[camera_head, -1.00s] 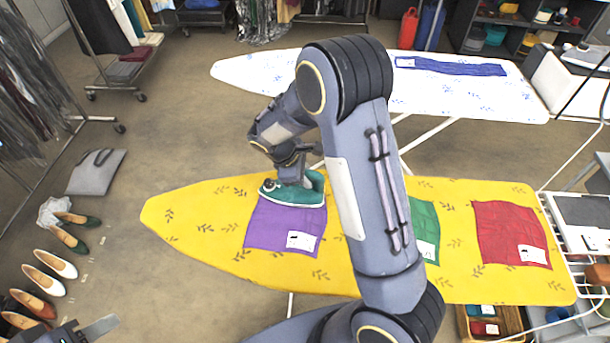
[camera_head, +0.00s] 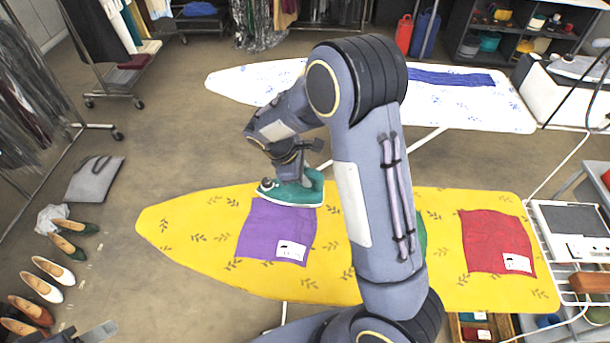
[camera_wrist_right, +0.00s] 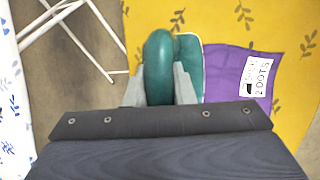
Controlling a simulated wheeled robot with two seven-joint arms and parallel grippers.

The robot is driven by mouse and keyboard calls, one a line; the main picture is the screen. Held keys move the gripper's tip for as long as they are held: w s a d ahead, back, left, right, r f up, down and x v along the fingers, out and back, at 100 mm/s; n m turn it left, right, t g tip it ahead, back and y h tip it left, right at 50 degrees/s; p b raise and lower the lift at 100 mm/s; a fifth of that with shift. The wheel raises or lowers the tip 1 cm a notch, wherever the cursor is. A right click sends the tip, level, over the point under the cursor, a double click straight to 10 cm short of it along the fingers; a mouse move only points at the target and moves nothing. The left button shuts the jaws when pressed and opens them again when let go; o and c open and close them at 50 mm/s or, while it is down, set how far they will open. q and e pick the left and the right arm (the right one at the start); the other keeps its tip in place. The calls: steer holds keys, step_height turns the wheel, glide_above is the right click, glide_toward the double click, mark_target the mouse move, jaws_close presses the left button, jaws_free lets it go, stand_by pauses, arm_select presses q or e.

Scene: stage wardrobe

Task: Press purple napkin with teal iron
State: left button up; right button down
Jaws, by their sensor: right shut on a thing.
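The purple napkin (camera_head: 270,232) lies flat on the yellow ironing board (camera_head: 175,228), with a white tag at its near right corner. The teal iron (camera_head: 290,192) is at the napkin's far edge and covers part of it. I cannot tell whether its sole touches the cloth. My right gripper (camera_head: 292,165) is shut on the iron's handle. In the wrist view the teal handle (camera_wrist_right: 158,68) sits between both fingers, with the napkin (camera_wrist_right: 228,75) to its right. Part of my left gripper (camera_head: 95,333) shows at the bottom left edge; its opening is cut off.
A red cloth (camera_head: 495,240) lies at the board's right, and a green cloth (camera_head: 422,240) is mostly hidden behind my right arm. A white ironing board (camera_head: 240,80) with a blue cloth (camera_head: 452,77) stands behind. Shoes (camera_head: 52,268) and a grey bag (camera_head: 95,180) are on the floor at left.

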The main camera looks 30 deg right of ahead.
steer(key=shift+r+p, duration=1.1)
steer(key=shift+r, duration=0.7)
